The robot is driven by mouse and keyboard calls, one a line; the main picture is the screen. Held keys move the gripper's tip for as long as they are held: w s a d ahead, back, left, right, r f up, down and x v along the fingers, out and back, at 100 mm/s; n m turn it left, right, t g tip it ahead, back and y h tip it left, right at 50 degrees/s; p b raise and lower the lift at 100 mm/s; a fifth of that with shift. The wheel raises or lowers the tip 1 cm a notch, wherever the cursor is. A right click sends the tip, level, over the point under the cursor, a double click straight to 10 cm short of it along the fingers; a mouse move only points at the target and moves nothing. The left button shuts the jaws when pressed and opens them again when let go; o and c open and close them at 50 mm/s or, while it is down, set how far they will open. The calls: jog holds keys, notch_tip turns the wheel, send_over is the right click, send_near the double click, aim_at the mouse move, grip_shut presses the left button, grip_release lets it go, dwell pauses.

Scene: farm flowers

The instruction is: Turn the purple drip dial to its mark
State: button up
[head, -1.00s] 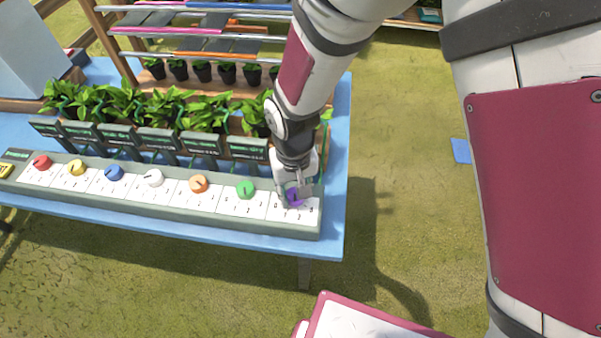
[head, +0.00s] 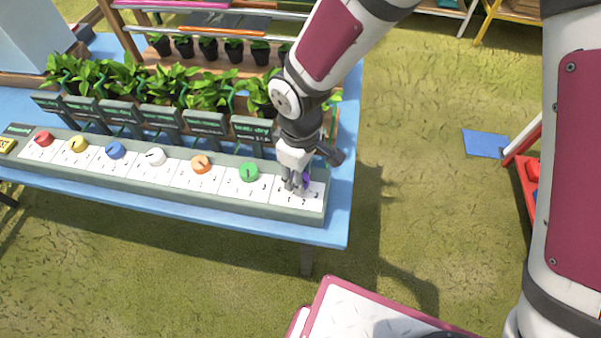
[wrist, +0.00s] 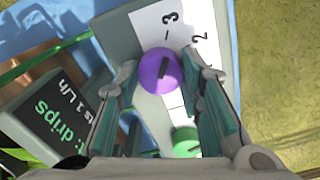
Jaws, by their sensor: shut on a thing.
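The purple drip dial (head: 306,181) is at the right end of the long grey-green panel, mostly hidden behind my gripper in the head view. In the wrist view the dial (wrist: 158,75) shows as a round purple knob with a short dark pointer line. The white plate (wrist: 191,32) beside it shows a 3 and a 2. My gripper (head: 296,186) reaches down over the dial. In the wrist view its two teal-padded fingers are on either side of the dial, shut on it. Which number the pointer faces is hard to tell.
A green dial (head: 249,173) is just left, followed by orange, white, blue, yellow and red dials. Dark signs (head: 251,131) and potted plants (head: 200,95) stand behind the panel. The blue table (head: 335,215) ends just right of it; grass lies beyond.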

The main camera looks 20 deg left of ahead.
jog(key=shift+n, duration=0.6)
jog(key=o, duration=1.2)
jog(key=shift+c, duration=0.2)
notch_tip(320, 180, up, 12)
